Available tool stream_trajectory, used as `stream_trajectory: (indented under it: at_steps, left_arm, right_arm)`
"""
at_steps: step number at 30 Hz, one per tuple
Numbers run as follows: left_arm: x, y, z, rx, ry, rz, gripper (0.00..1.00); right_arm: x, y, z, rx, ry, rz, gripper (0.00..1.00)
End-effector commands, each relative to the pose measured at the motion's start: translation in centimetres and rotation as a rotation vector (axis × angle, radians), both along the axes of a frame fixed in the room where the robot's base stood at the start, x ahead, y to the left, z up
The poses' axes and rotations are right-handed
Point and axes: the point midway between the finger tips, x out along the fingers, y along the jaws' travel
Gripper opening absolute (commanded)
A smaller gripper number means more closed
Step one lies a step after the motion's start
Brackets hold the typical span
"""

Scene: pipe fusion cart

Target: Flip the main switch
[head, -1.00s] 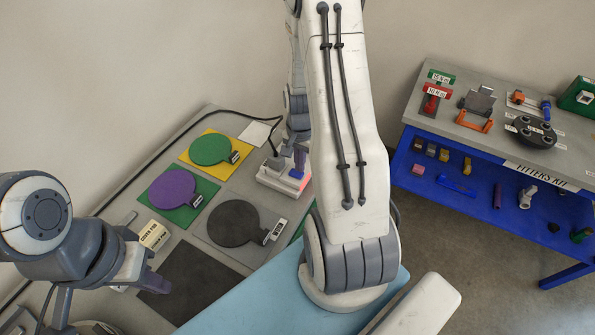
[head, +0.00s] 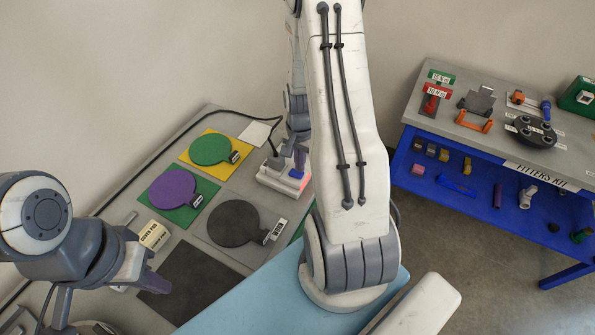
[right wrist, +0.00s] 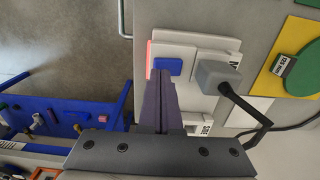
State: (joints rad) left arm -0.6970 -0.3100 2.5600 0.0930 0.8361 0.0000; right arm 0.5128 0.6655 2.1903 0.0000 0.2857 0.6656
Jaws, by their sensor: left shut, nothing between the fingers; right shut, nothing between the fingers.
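A white box (head: 268,179) with a glowing red end sits on the grey cart top, partly behind my right arm in the head view. In the right wrist view the box (right wrist: 204,103) carries a blue square piece (right wrist: 167,67) and a grey block (right wrist: 217,76) with a black cable. I cannot tell which part is the main switch. My right gripper (right wrist: 160,75) is shut and empty, its fingertips over or at the blue piece; contact is unclear. It also shows in the head view (head: 300,160). My left gripper (head: 155,284) is shut and empty over the cart's near left.
The cart holds a green disc (head: 211,150), a purple disc (head: 172,195) and a black disc (head: 234,223) on mats. A black cable runs along the back edge. A blue-framed table (head: 450,130) with tools stands at the right, with open floor below.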

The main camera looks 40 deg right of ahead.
Motion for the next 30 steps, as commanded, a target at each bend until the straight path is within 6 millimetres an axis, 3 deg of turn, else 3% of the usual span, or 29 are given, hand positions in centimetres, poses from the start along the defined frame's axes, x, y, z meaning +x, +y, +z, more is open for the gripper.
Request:
stream_trajectory:
  at_steps: [30]
  left_arm:
    - [0.0, 0.0, -1.1, 0.000, 0.000, 0.000, 0.00]
  right_arm:
    - [0.0, 0.0, -1.4, 0.000, 0.000, 0.000, 0.00]
